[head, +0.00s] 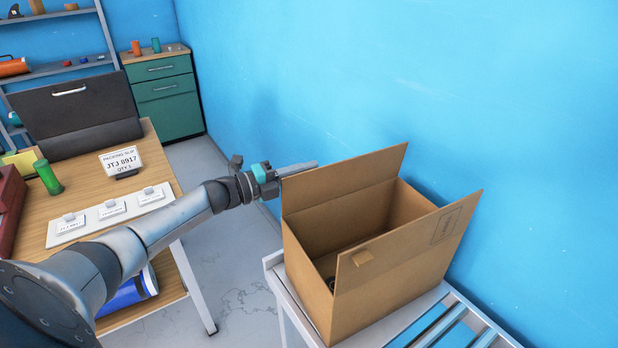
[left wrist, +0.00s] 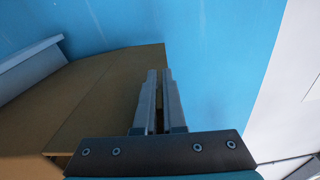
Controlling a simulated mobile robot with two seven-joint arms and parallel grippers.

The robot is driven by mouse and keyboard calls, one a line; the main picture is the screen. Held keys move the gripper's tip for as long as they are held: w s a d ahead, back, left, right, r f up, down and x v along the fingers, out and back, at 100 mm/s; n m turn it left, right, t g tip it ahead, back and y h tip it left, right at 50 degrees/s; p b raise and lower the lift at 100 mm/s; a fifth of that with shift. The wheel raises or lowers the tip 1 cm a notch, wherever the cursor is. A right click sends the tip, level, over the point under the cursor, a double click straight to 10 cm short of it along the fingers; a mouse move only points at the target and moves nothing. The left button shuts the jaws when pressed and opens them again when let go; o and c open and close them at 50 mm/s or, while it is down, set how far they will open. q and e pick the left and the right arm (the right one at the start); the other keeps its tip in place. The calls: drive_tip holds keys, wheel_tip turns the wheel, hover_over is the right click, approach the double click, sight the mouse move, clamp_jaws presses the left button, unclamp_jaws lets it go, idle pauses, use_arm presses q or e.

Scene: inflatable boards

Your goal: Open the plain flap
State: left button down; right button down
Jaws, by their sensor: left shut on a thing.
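An open cardboard box (head: 315,300) stands on a slatted rack by the blue wall. Its plain flap (head: 345,190), on the left side, stands raised and shows no print. The opposite flap (head: 425,240) is also raised and bears a printed mark and a small tab. My left gripper (head: 300,168) is at the plain flap's upper left edge, shut on it. In the left wrist view the fingers (left wrist: 160,75) overlap the brown flap (left wrist: 110,95) near its edge; the grip itself is partly hidden. My right gripper is out of view.
A wooden table (head: 165,155) at left holds a packing slip sign (head: 121,162), a card strip (head: 110,210), a green cylinder (head: 48,177) and a dark case (head: 75,110). A green cabinet (head: 163,95) stands behind. Floor shows between table and rack.

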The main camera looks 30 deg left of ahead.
use_arm(q)
drive_tip(key=shift+w+a+f, duration=0.1)
drive_tip(key=shift+w+a, duration=0.1)
drive_tip(key=shift+a, duration=0.25)
drive_tip(key=c, duration=1)
unclamp_jaws()
drive_tip(key=p+v, duration=0.1)
drive_tip(key=v, duration=1.4)
drive_tip(key=shift+s, duration=0.2)
